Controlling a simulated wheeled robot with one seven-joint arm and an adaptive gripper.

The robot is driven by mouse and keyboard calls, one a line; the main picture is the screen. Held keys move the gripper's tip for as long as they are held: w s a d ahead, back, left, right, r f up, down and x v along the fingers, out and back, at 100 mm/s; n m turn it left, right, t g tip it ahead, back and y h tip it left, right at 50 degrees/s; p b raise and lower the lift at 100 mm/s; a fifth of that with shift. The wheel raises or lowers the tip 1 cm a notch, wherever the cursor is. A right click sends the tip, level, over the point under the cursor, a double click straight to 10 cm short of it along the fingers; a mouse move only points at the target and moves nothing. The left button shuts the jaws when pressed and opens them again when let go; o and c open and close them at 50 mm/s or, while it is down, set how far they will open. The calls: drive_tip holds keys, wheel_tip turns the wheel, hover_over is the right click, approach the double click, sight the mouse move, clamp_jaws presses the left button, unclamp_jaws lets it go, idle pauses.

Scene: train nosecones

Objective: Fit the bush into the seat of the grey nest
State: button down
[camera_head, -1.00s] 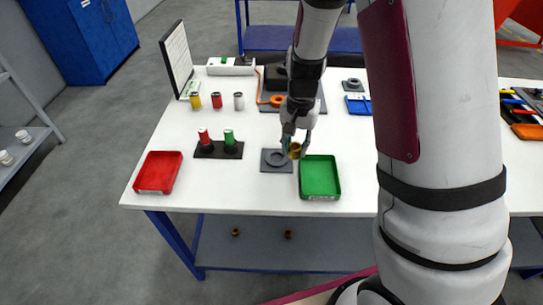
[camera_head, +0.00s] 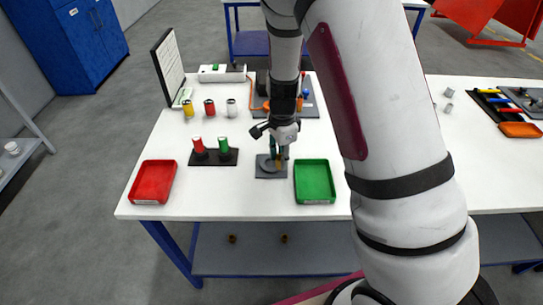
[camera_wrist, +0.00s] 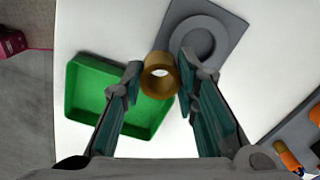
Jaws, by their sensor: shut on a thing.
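The bush (camera_wrist: 160,76) is a brass-coloured ring, held between the two fingertips of my gripper (camera_wrist: 161,78) in the wrist view. In the head view my gripper (camera_head: 277,157) hangs over the nest, with the bush small and partly hidden at its tips. The grey nest (camera_head: 265,173) is a square plate with a round raised seat; in the wrist view the nest (camera_wrist: 228,18) lies beyond and to the right of the bush. The bush looks apart from the seat there, and its exact height above the plate I cannot tell.
A green tray (camera_head: 315,199) stands just right of the nest, and a red tray (camera_head: 153,199) stands at the left. A black stand (camera_head: 214,158) with a red and a green cylinder is left of the nest. Several small cans stand behind it.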

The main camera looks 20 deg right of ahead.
hover_over(271, 165)
drive_tip(key=shift+f, duration=0.3)
drive_tip(key=shift+s+f+p, duration=0.15)
drive_tip(key=shift+f+p, duration=0.2)
drive_tip(key=shift+f, duration=1.4)
drive_tip(key=c, duration=1.2)
unclamp_jaws()
drive_tip(key=shift+f, duration=0.1)
drive_tip(key=shift+c, duration=0.2)
drive_tip(key=shift+r, duration=0.2)
